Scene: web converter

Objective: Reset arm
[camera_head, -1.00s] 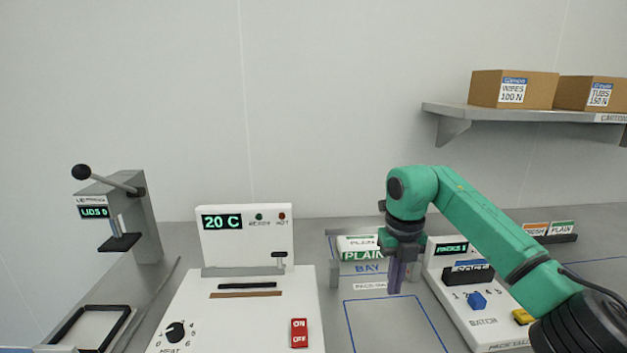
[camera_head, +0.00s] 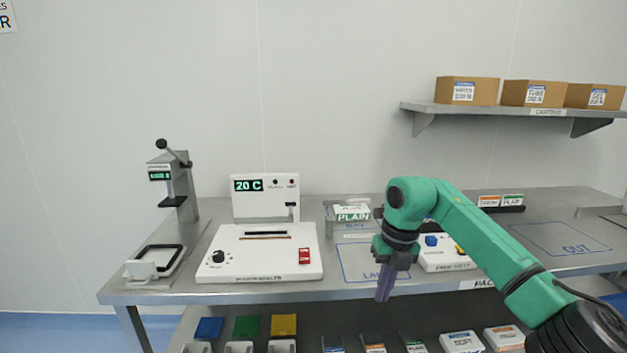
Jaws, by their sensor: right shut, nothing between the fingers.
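My right gripper (camera_head: 384,287) hangs from the green right arm, in front of the bench's front edge, pointing down. Its purple fingers are shut with nothing between them. It is apart from the bench items as far as the view shows. The arm comes in from the lower right and hides part of the white counting machine (camera_head: 440,262). My left gripper does not show.
The grey bench (camera_head: 350,290) holds a white sealer (camera_head: 262,262) reading 20 C, a lever press (camera_head: 180,190), a PLAIN pack (camera_head: 351,213) and an OUT area (camera_head: 560,238). Cartons (camera_head: 535,93) stand on a wall shelf. Bins and packs fill a lower shelf (camera_head: 300,325).

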